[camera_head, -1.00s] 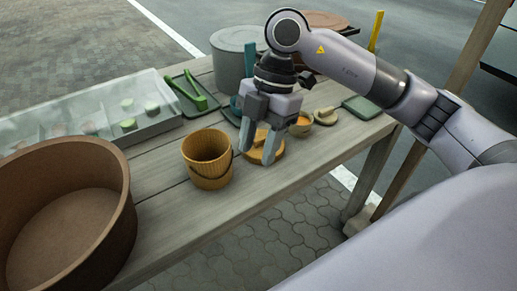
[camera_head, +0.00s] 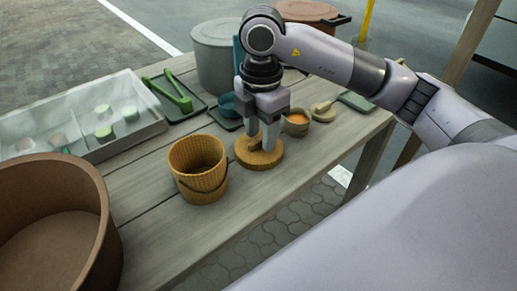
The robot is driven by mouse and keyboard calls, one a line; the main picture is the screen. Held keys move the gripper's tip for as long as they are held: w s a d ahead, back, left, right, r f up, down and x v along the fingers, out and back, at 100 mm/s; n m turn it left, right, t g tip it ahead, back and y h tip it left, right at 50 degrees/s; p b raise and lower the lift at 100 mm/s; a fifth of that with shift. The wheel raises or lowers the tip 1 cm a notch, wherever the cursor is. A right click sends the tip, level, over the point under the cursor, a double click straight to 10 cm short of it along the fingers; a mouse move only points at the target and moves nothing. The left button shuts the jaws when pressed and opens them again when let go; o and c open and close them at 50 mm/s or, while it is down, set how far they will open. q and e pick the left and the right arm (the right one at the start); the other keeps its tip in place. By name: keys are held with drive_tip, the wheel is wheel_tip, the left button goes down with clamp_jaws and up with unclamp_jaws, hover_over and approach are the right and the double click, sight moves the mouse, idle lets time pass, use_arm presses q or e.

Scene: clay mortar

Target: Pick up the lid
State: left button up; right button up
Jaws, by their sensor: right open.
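The lid (camera_head: 261,159) is a round, flat, tan woven disc lying on the wooden table, just right of the woven bucket (camera_head: 199,169). The bucket is open at the top, stands upright and has a dark handle hanging on its front. My right gripper (camera_head: 261,144) points down over the lid. Its two fingers are apart, with the tips at the lid's raised middle; I cannot tell whether they touch it. The fingers hide part of the lid's top. My left gripper is not in view.
A large brown tub (camera_head: 50,225) fills the front left. A clear-covered case (camera_head: 85,118) and a tray with green tongs (camera_head: 172,95) lie behind. A grey pot (camera_head: 213,55) stands at the back. A small bowl with orange contents (camera_head: 297,122) is right of the lid.

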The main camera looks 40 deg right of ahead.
drive_tip(key=shift+f, duration=0.4)
drive_tip(key=shift+r, duration=0.1)
clamp_jaws()
